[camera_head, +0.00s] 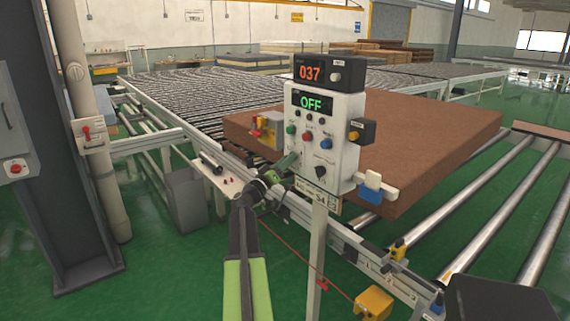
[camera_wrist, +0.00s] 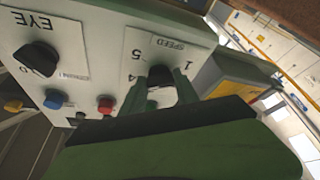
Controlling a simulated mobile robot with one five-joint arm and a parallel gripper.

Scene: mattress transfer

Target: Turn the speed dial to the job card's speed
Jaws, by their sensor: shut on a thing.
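The black speed dial (camera_wrist: 160,75) shows in the wrist view on a white plate marked SPEED, with digits 1, 4 and 5 visible. My gripper (camera_wrist: 160,90) is shut on this dial, one green finger on each side. In the head view my gripper (camera_head: 289,160) reaches the box's lower left and hides the dial. The pointer's setting cannot be read. A small card (camera_head: 319,200) hangs below the box; its print is too small to read.
The EYE dial (camera_wrist: 36,58) and coloured buttons (camera_wrist: 104,104) share the panel. A yellow and grey unit (camera_wrist: 232,72) is close beside the speed dial. A brown mattress (camera_head: 440,150) lies behind the box on the roller line (camera_head: 500,220). Green floor is open at the left.

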